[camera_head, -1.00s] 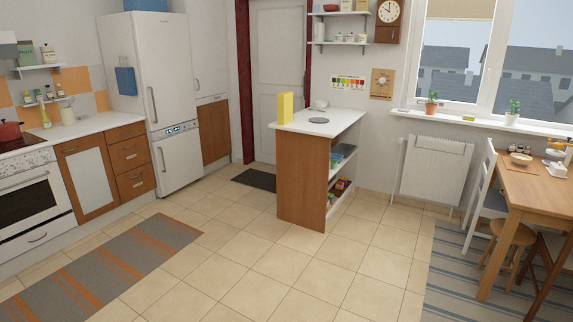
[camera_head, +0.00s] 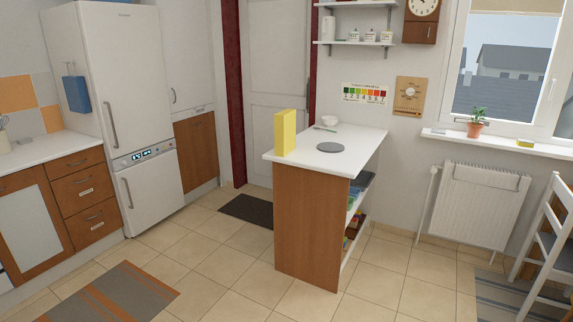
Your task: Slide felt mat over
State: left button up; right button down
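The felt mat appears to be the round grey disc (camera_head: 330,147) lying flat on the white top of the kitchen island (camera_head: 357,137). A yellow box (camera_head: 285,133) stands upright at the island's left end. A white bowl (camera_head: 329,120) sits behind the mat, with a thin greenish utensil (camera_head: 325,128) lying beside it. Neither of my grippers shows in the head view.
Tiled floor (camera_head: 225,275) is open in front of the island. A striped rug (camera_head: 110,297) lies at the lower left and a dark doormat (camera_head: 247,210) by the door. A white chair (camera_head: 550,235) stands at the right, a radiator (camera_head: 480,205) under the window.

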aim_at(328, 148)
jog(key=i, duration=2.15)
